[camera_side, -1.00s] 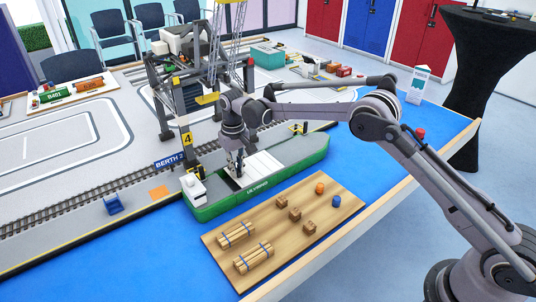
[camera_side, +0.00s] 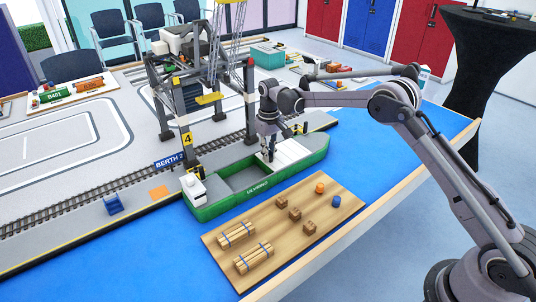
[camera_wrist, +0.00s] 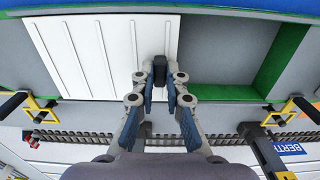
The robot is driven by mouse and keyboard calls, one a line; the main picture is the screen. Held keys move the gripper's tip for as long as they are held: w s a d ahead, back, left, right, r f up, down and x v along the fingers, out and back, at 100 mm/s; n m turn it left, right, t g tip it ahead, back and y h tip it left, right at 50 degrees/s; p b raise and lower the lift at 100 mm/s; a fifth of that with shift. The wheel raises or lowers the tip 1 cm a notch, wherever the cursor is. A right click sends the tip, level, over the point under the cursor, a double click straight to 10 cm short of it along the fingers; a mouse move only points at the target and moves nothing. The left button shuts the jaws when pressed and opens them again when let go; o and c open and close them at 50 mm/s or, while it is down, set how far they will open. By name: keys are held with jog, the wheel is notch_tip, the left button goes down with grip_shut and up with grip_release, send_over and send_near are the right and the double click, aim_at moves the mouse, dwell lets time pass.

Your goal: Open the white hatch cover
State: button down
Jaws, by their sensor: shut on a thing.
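The white hatch cover (camera_side: 291,151) lies over the right part of the green ship's hold in the side view. In the wrist view the ribbed cover (camera_wrist: 95,50) fills the left, with a black handle (camera_wrist: 159,68) at its right edge. My gripper (camera_wrist: 160,78) is shut on that handle, one finger on each side. In the side view my gripper (camera_side: 268,155) reaches down to the cover's left end. The open hold (camera_side: 246,177) shows as a grey recess left of the cover, and right of it in the wrist view (camera_wrist: 218,55).
The green ship (camera_side: 252,199) has a white cabin (camera_side: 194,188) at its left end. A crane (camera_side: 191,105) stands behind it on the quay. A wooden board (camera_side: 265,232) with bundled timber, small boxes and two barrels lies in front. Yellow brackets (camera_wrist: 42,112) show by the hull.

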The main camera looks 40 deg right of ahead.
jog(key=c, duration=1.4)
grip_release()
jog(key=shift+o, duration=0.2)
notch_tip(320, 180, up, 12)
